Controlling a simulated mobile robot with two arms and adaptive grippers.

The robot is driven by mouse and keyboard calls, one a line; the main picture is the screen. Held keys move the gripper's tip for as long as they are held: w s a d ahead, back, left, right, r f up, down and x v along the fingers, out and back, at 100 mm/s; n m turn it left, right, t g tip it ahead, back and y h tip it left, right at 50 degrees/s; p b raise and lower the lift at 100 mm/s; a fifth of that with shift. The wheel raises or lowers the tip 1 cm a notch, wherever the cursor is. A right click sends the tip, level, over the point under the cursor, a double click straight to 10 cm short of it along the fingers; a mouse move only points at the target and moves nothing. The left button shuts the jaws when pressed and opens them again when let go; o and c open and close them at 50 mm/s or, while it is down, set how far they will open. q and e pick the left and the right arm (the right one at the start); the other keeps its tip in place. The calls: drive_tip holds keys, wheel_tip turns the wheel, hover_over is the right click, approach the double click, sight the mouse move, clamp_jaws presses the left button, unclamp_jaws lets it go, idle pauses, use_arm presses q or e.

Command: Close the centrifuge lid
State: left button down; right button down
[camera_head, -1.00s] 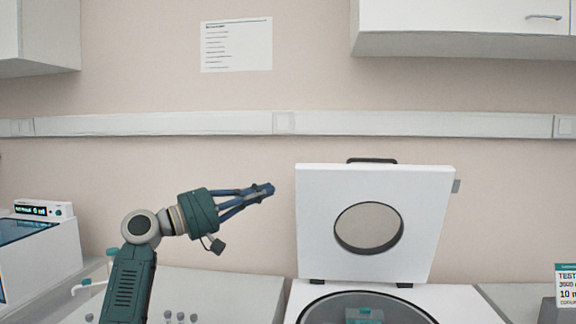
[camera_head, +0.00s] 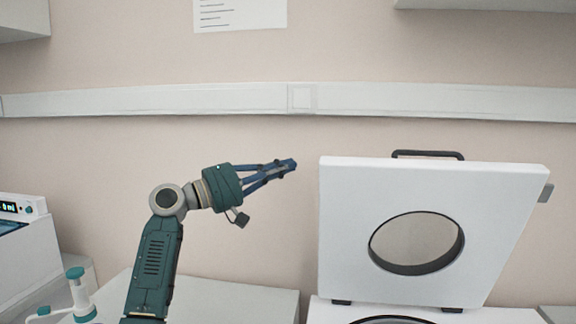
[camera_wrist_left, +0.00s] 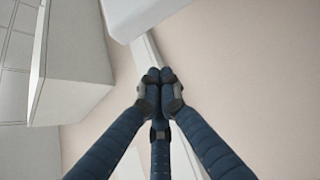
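The centrifuge lid (camera_head: 350,220) is a white square panel with a round dark-rimmed window (camera_head: 416,243). It stands open, nearly upright, on hinges at its bottom edge, with a dark handle (camera_head: 428,154) on its top edge. The centrifuge body (camera_head: 322,312) shows only as a strip at the bottom of the head view. My left gripper (camera_head: 292,164) is in the air just left of the lid's upper left corner, apart from it in the picture. Its blue fingers are together and empty, also in the left wrist view (camera_wrist_left: 160,76). My right gripper is not in view.
A white device with a display (camera_head: 22,208) stands at the far left, with a teal-capped white item (camera_head: 76,295) near it. A white surface (camera_head: 225,295) lies behind my left arm. Wall cabinets (camera_head: 22,20) hang above.

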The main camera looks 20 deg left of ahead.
use_arm(q)
drive_tip(key=p+x, duration=0.3)
drive_tip(key=x, duration=0.5)
drive_tip(key=s, duration=0.1)
drive_tip(key=s+f+p, duration=0.1)
drive_tip(key=s+p, duration=0.1)
drive_tip(key=shift+s+d+f, duration=0.15)
drive_tip(key=shift+s+d, duration=0.2)
drive_tip(key=shift+d+f, duration=0.1)
